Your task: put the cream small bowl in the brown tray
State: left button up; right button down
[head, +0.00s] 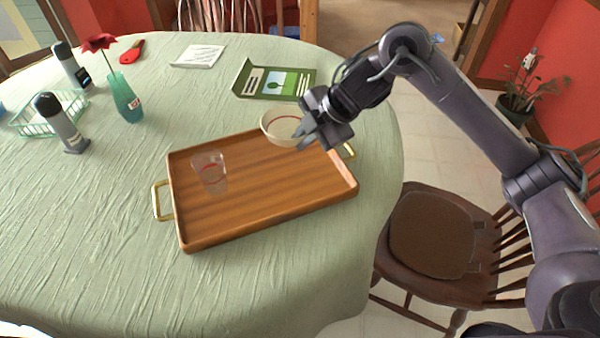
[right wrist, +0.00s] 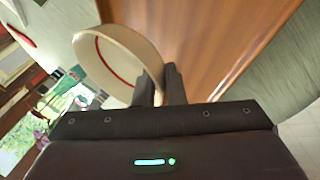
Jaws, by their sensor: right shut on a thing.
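The cream small bowl (head: 278,128) has a red line inside and is at the far right part of the brown tray (head: 262,208). My right gripper (head: 303,138) is shut on the bowl's right rim. In the right wrist view the bowl (right wrist: 140,48) shows tilted, its rim between the fingers (right wrist: 160,85), with the tray's wood (right wrist: 215,30) beyond. I cannot tell whether the bowl touches the tray floor or hangs just above it. My left gripper is not in view.
A clear glass (head: 210,172) stands in the tray's left part. A green booklet (head: 274,82) lies behind the tray. A teal vase (head: 126,98) with a red flower, dark-topped bottles (head: 60,122) and a green basket (head: 48,112) stand at left. The tray's middle and front are clear.

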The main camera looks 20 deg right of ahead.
notch_tip(320, 180, down, 5)
notch_tip(320, 180, down, 4)
jog(key=shift+f+b, duration=0.1)
jog(key=shift+b, duration=0.25)
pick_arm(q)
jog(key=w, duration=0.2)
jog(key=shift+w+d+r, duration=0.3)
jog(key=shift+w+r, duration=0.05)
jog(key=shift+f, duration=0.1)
pick_arm(e)
jog(key=shift+f, duration=0.1)
